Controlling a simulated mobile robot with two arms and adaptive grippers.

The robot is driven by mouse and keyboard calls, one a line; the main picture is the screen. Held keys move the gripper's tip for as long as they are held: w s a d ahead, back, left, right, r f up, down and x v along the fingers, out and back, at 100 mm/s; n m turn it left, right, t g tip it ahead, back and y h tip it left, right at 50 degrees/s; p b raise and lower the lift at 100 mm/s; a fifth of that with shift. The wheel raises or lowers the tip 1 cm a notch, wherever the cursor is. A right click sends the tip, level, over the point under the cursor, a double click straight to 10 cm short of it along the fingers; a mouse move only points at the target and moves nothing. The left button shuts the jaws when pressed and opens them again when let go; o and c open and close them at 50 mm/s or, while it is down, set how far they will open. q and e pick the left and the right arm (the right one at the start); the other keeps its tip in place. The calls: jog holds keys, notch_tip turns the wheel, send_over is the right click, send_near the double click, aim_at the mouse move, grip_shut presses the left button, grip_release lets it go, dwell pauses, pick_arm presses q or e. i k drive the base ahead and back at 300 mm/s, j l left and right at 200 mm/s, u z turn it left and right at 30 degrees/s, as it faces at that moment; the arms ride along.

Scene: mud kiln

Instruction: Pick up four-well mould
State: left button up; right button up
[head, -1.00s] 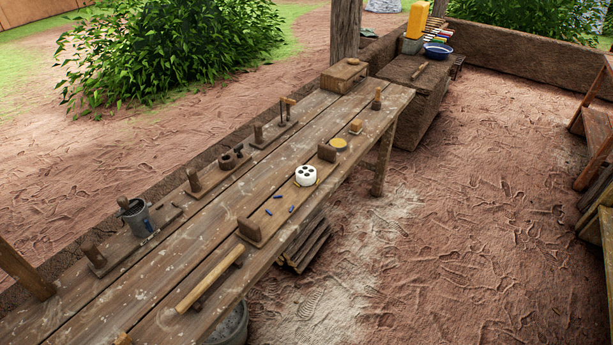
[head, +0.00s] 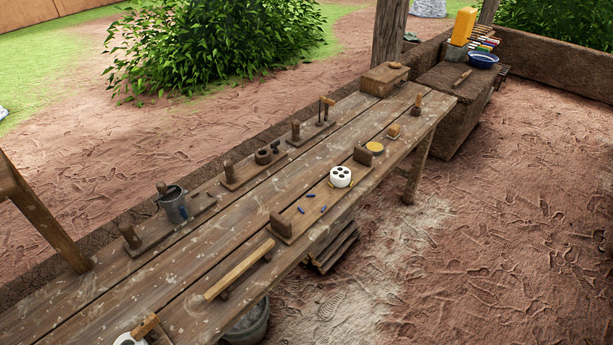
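A white round block with several dark wells (head: 341,176), which looks like the four-well mould, sits on a wooden holder board (head: 325,199) near the front edge of the long plank table (head: 187,283). A yellow thing shows at its base. Small blue pieces (head: 311,196) lie on the board to its left. Another white round thing (head: 124,340) is cut off at the bottom edge, and I cannot tell what it is. Neither of my grippers is in view.
A mud bench (head: 455,95) with a blue bowl (head: 482,61) is beyond. Dirt floor (head: 500,230) at right is open.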

aim_at(340, 176)
jog(key=i+l+u, duration=0.15)
jog(key=l+u, duration=0.25)
jog(key=i+l+u, duration=0.15)
jog(key=u, duration=0.3)
jog(key=l+u, duration=0.85)
jog(key=i+j, duration=0.05)
jog(key=j, duration=0.05)
